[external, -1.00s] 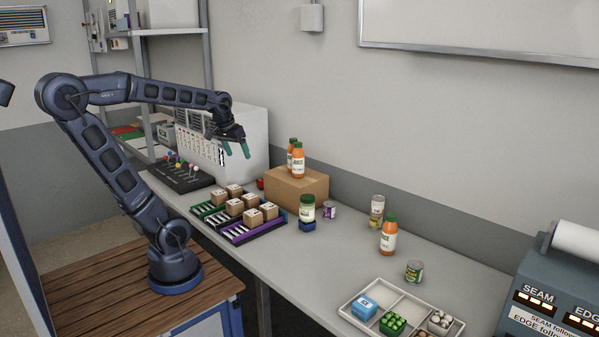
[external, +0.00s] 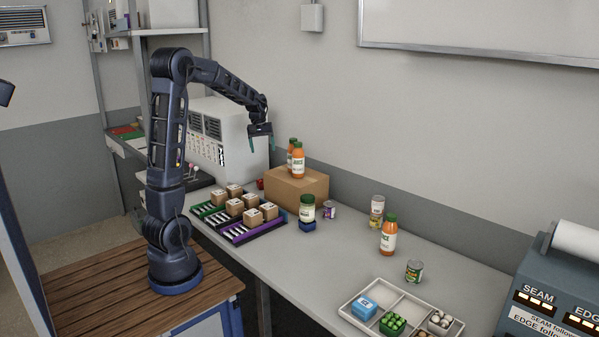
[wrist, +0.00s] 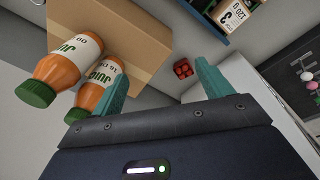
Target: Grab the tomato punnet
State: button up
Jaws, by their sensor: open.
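The tomato punnet (wrist: 183,68) shows as a small red block of round tops on the table in the wrist view, between my fingers' lines and nearer the right finger. In the external view a small red bit of the punnet (external: 260,183) shows left of the cardboard box. My gripper (external: 261,144) is open and empty, high above the punnet and apart from it. In the wrist view both teal fingers of my gripper (wrist: 161,68) are spread.
The cardboard box (external: 297,190) with two juice bottles (external: 297,160) on it stands right beside the punnet. A white machine (external: 225,135) stands at the left. Coloured racks (external: 243,236) with small boxes lie in front.

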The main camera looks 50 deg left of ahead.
jog(key=w+a+f+n, duration=0.1)
jog(key=w+a+f, duration=0.2)
jog(key=a+f, duration=0.1)
jog(key=w+a+f+n+g, duration=0.1)
jog(key=w+a+f+n, duration=0.1)
jog(key=w+a+f, duration=0.2)
jog(key=w+a+f+n, duration=0.1)
jog(key=w+a+f, duration=0.2)
jog(key=a+f, duration=0.3)
jog(key=shift+w+a+f+g, duration=0.1)
jog(key=shift+w+f+g, duration=0.05)
jog(key=shift+f, duration=0.25)
jog(key=shift+w+a+f+g, duration=0.1)
jog(key=shift+f+g, duration=0.05)
jog(key=shift+f, duration=0.2)
jog(key=shift+s+a+f, duration=0.1)
jog(key=shift+s+f, duration=0.05)
jog(key=shift+f, duration=5.25)
jog(key=c, duration=1.1)
jog(key=shift+r, duration=0.1)
